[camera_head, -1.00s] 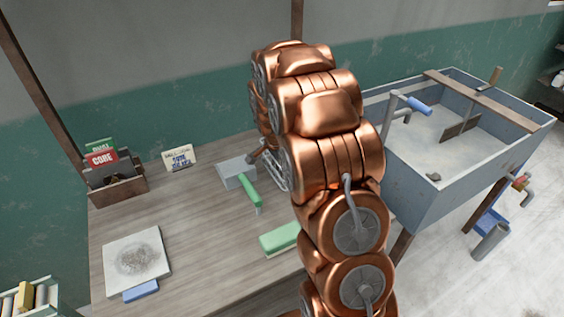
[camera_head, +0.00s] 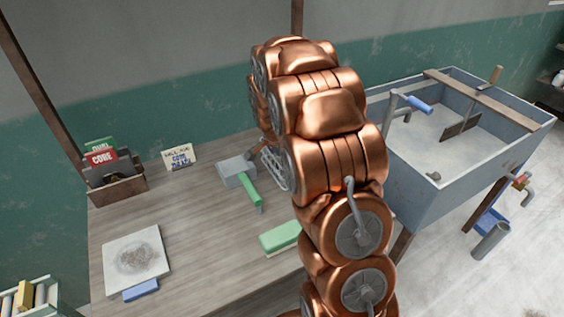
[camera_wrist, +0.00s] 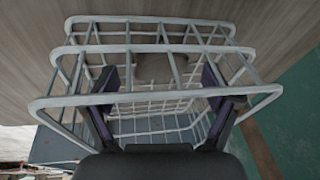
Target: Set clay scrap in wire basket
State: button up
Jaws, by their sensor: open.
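The wire basket (camera_wrist: 150,97), a white wire frame, fills the middle of the wrist view. In the head view the basket (camera_head: 275,172) stands at the back right of the wooden table, partly hidden by my arm. A dull brown lump (camera_wrist: 153,66), which looks like the clay scrap, shows behind the basket's wires in the wrist view; how it rests there is not clear. My gripper (camera_wrist: 158,78) is open, its two dark fingers spread at either side of the lump, among the basket's wires. My gripper is hidden behind my arm in the head view.
A grey dustpan with a green handle (camera_head: 249,191) lies left of the basket. A green brush (camera_head: 280,237) lies nearer. A dusty white board (camera_head: 136,238), a blue block (camera_head: 141,290), a card box (camera_head: 118,187) and a sign (camera_head: 180,157) are left. A grey sink (camera_head: 440,190) stands right.

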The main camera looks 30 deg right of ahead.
jog(key=b+v, duration=0.1)
jog(key=v, duration=1)
jog(key=shift+b, duration=0.4)
jog(key=s+a+n+g+y, duration=0.1)
jog(key=s+a+n, duration=0.4)
jog(key=s, duration=0.7)
jog(key=s+a+n+g, duration=0.1)
jog(key=s+a+n, duration=0.5)
jog(key=s, duration=0.5)
jog(key=s+a+n+g+y, duration=0.1)
jog(key=s+a+n, duration=0.5)
jog(key=s, duration=0.6)
jog(key=shift+s+a+g+y, duration=0.3)
jog(key=shift+s+a, duration=0.05)
jog(key=shift+a, duration=0.65)
jog(key=shift+f, duration=0.1)
